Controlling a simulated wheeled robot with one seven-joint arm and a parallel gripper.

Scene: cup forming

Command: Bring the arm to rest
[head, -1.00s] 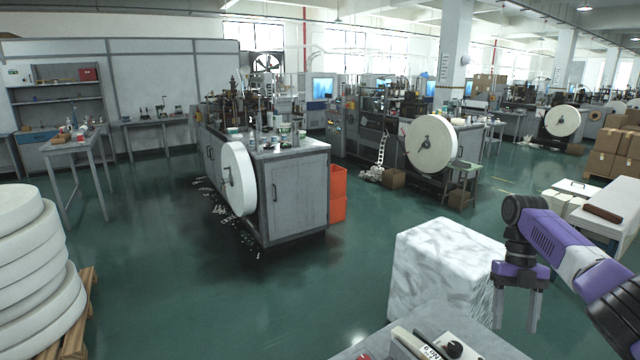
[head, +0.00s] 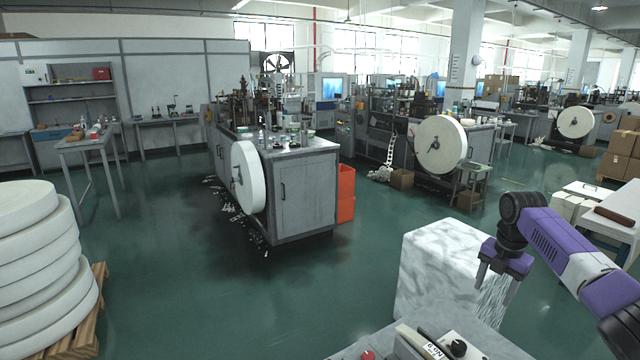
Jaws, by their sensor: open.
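My gripper (head: 497,288) hangs at the end of my purple and white arm (head: 565,247) at the right of the head view. Its two grey fingers point down and stand apart, with nothing between them. It shows in front of the right side of a white marbled block (head: 432,262). I cannot tell how far the gripper is from the block.
A grey machine (head: 305,190) with a white paper roll (head: 248,178) stands in the middle. White rolls (head: 35,260) are stacked on a wooden pallet (head: 85,325) at left. A white table (head: 605,225) stands at right. Green floor (head: 180,290) is open between.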

